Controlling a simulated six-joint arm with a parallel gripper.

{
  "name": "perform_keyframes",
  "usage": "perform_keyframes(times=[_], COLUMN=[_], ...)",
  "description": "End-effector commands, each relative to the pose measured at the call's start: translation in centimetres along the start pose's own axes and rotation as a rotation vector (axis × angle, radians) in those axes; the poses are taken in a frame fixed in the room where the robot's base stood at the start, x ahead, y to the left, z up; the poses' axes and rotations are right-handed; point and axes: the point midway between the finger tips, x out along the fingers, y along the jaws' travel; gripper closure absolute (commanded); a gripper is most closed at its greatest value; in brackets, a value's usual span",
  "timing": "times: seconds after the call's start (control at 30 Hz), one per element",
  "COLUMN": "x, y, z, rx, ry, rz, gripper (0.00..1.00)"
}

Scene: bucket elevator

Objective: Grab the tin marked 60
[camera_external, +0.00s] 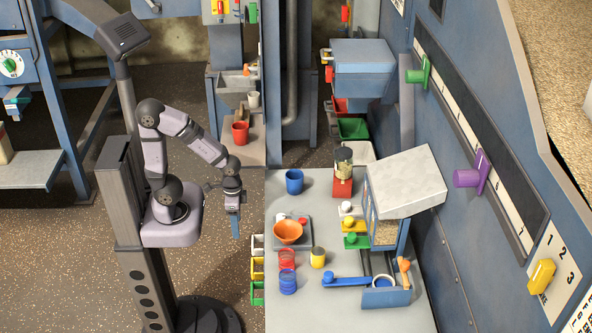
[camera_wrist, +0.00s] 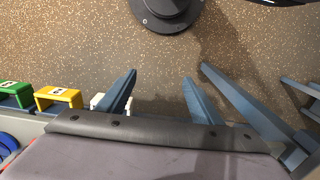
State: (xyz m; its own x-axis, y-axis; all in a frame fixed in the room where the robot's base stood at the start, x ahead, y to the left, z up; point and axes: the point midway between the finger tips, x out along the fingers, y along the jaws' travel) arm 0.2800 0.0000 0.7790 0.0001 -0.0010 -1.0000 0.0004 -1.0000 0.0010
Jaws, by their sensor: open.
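I cannot make out which thing is the tin marked 60. Small open-topped containers hang along the table's left edge: white (camera_external: 257,240), yellow (camera_external: 257,263) and green (camera_external: 257,287). In the wrist view, the yellow one (camera_wrist: 58,94) carries a white label with a dark mark too small to read surely; the green one (camera_wrist: 13,88) has a label too. The white one (camera_wrist: 97,101) is partly hidden behind a finger. A yellow can (camera_external: 318,257) stands on the table, no number readable. My gripper (camera_external: 235,228) is open and empty, pointing down left of the table; its fingers (camera_wrist: 160,82) are apart over floor.
The grey table (camera_external: 345,308) carries a blue cup (camera_external: 294,181), an orange bowl (camera_external: 288,232), red rings (camera_external: 287,257), blue rings (camera_external: 288,281) and a blue-framed hopper (camera_external: 403,180). A blue wall panel stands right. Open floor lies between my base and the table.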

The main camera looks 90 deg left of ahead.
Motion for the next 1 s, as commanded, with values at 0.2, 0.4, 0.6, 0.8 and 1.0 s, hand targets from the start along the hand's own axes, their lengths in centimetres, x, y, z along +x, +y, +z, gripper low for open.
perform_keyframes(times=[0.2, 0.4, 0.6, 0.8, 1.0], x=[0.0, -0.2, -1.6, -5.1, -9.8], y=[0.0, 0.1, 0.6, 1.4, 5.0], z=[0.0, 0.0, -0.4, -3.2, -8.5], rx=[0.000, 0.072, 0.489, 1.204, 1.807], ry=[0.000, -0.015, -0.102, -0.280, -0.484], rz=[0.000, -0.018, -0.127, -0.378, -0.731], gripper=[0.44, 0.44, 0.44, 0.44, 0.44])
